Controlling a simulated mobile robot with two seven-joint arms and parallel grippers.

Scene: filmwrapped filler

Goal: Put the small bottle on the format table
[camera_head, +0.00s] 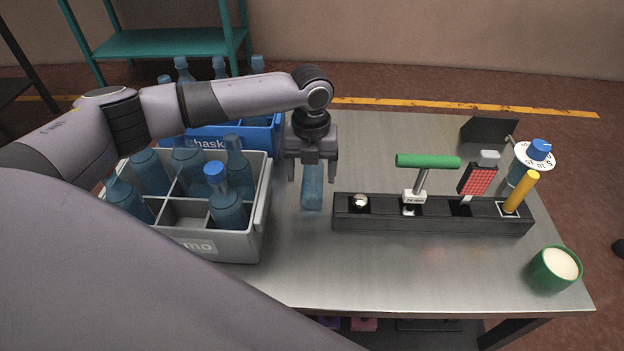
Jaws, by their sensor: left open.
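A small translucent blue bottle (312,197) is upright on the grey metal table (375,280), between the grey crate and the black tool rack. My left gripper (312,177) points down over it, open, with one finger on each side of the bottle's upper part. I cannot tell whether a finger touches it. The bottle's top is hidden by the gripper. My right gripper is out of view.
A grey crate (255,243) of blue bottles stands left, a blue crate (262,142) behind it. A black rack (430,221) holds several tools. A green cup (555,268) and a blue-capped bottle (520,172) with a white ring are right. The table's front middle is clear.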

